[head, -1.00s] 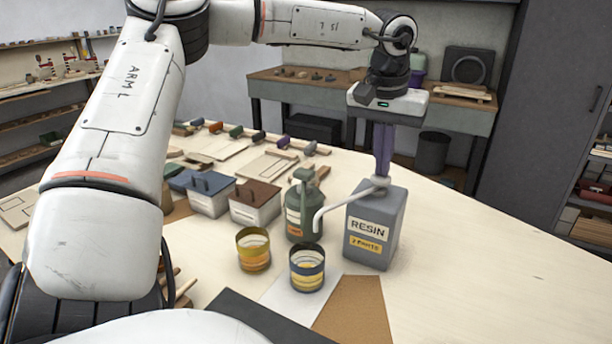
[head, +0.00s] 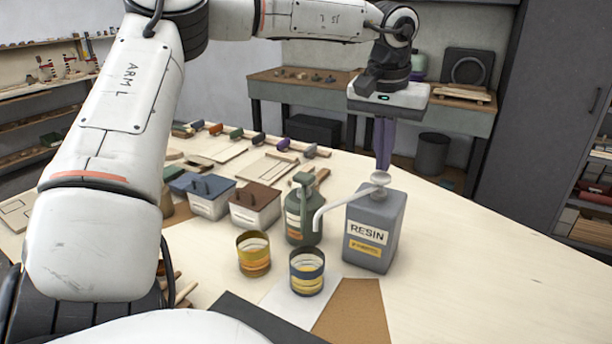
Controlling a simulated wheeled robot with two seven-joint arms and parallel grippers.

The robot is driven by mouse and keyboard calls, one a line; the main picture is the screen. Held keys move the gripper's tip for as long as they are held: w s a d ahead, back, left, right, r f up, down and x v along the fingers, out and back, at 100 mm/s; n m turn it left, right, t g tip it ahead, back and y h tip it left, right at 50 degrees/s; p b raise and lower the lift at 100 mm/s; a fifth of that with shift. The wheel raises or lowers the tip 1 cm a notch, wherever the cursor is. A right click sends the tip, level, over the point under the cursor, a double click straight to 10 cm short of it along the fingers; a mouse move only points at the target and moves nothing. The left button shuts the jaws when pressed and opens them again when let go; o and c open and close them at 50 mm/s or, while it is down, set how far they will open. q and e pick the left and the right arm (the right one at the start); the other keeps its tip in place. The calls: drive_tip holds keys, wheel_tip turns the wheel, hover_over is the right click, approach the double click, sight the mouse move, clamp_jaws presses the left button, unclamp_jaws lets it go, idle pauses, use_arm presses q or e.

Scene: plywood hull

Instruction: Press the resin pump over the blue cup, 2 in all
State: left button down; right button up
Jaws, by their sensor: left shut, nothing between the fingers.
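The grey resin jug (head: 374,232) stands upright on the table. Its pale pump head (head: 380,178) is on top, and its spout reaches left and down over the blue cup. The blue cup (head: 307,262) has a blue rim and yellow bands, and stands left of the jug. My left gripper (head: 381,168) is shut and empty, pointing down just above the pump head. A thin gap or light contact between fingertips and pump is hard to tell. My right gripper is not in view.
A yellow-rimmed cup (head: 253,246) stands left of the blue cup. A green canister (head: 303,214) with its own pump is behind the cups. Lidded boxes (head: 254,208) stand further left. The table right of the jug is clear.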

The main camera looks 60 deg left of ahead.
use_arm(q)
wheel_tip(320, 180, up, 6)
idle(0.6)
idle(0.5)
